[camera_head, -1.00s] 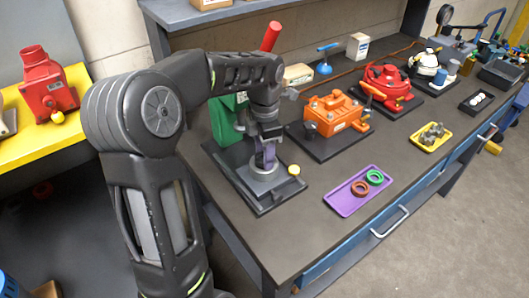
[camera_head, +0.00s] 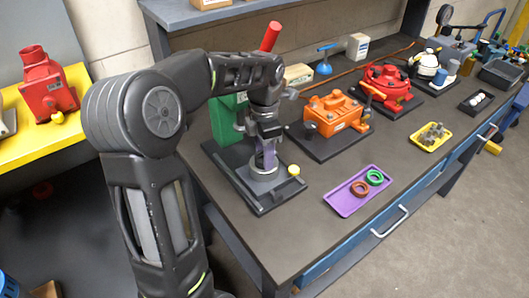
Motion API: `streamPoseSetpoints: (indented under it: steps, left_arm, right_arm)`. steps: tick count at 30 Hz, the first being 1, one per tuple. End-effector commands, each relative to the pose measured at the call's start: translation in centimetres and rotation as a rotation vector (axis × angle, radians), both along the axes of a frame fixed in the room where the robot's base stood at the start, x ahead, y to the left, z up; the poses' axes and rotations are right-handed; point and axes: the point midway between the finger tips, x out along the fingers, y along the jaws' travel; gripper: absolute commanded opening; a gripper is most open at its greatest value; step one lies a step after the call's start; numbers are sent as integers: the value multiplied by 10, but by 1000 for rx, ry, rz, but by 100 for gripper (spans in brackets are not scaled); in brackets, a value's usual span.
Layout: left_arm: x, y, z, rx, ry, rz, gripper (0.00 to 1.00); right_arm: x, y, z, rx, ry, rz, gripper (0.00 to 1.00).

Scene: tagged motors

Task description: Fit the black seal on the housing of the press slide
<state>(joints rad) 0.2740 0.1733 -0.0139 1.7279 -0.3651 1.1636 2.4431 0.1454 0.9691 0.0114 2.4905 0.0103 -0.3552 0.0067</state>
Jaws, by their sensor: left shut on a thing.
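The press slide is a green body (camera_head: 222,120) with a red handle (camera_head: 271,37) on a dark base plate (camera_head: 268,205). Its grey round housing (camera_head: 262,181) stands at the front of the plate. My left gripper (camera_head: 266,164) points down right over the housing, its fingertips at the housing's top. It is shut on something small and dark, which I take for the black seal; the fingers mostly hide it. I cannot tell whether it touches the housing. My right gripper is not in view.
A purple tray (camera_head: 341,204) with a brown ring (camera_head: 360,188) and a green ring (camera_head: 374,177) lies to the right. A yellow knob (camera_head: 294,170) is beside the housing. An orange unit (camera_head: 333,116) stands behind right. The bench front is clear.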

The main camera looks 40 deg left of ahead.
Motion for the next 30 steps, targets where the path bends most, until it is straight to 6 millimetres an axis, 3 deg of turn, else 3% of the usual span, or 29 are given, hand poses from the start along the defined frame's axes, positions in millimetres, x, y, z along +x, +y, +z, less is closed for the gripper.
streamPoseSetpoints:
  steps: [29,30]
  left_arm:
    - [0,0,-1,0,0,0,4]
    - [0,0,-1,0,0,0,44]
  right_arm:
    - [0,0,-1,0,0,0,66]
    - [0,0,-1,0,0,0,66]
